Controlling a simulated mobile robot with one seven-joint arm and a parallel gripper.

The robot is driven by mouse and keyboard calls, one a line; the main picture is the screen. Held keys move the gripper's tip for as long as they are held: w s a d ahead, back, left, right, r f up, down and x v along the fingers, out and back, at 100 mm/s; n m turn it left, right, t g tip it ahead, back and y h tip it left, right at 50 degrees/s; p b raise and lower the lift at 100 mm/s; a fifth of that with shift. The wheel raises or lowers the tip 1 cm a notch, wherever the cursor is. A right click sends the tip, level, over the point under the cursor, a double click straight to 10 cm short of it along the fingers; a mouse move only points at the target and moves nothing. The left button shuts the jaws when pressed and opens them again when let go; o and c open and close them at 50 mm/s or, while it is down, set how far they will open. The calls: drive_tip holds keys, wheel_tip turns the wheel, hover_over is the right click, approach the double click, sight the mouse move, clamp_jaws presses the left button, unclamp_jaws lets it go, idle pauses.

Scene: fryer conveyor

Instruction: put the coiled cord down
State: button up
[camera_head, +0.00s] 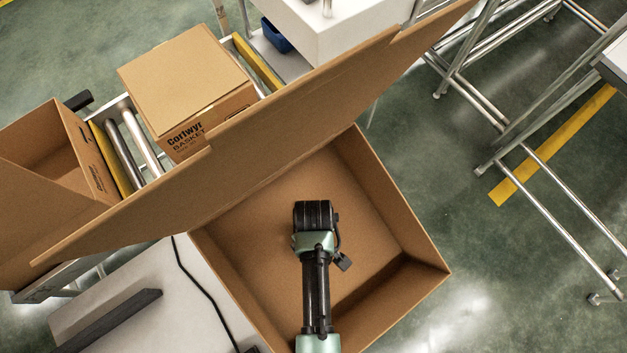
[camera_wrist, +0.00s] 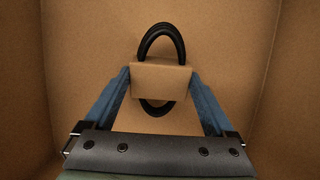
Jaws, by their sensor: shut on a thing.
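The coiled cord (camera_wrist: 161,32) shows in the wrist view as a black loop. A tan, cardboard-coloured sleeve (camera_wrist: 161,78) wraps its middle, and part of the loop shows below the sleeve. My gripper (camera_wrist: 160,80) has its two blue fingers closed on the sleeve's left and right sides. In the head view, my arm reaches into a large open cardboard box (camera_head: 405,210), with the wrist over its floor. The cord is hidden under the wrist there. I cannot tell whether the cord touches the box floor.
The box walls surround my gripper; a long raised flap (camera_head: 260,135) stands on the far side. Beyond it, a closed carton (camera_head: 180,75) sits on a roller conveyor (camera_head: 140,140), with an open carton (camera_head: 60,150) at left. Metal frames (camera_head: 540,175) stand at right.

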drive_tip(key=shift+f, duration=0.45)
drive_tip(key=o, duration=1.3)
wheel_tip(320, 180, up, 13)
drive_tip(key=shift+p, duration=1.15)
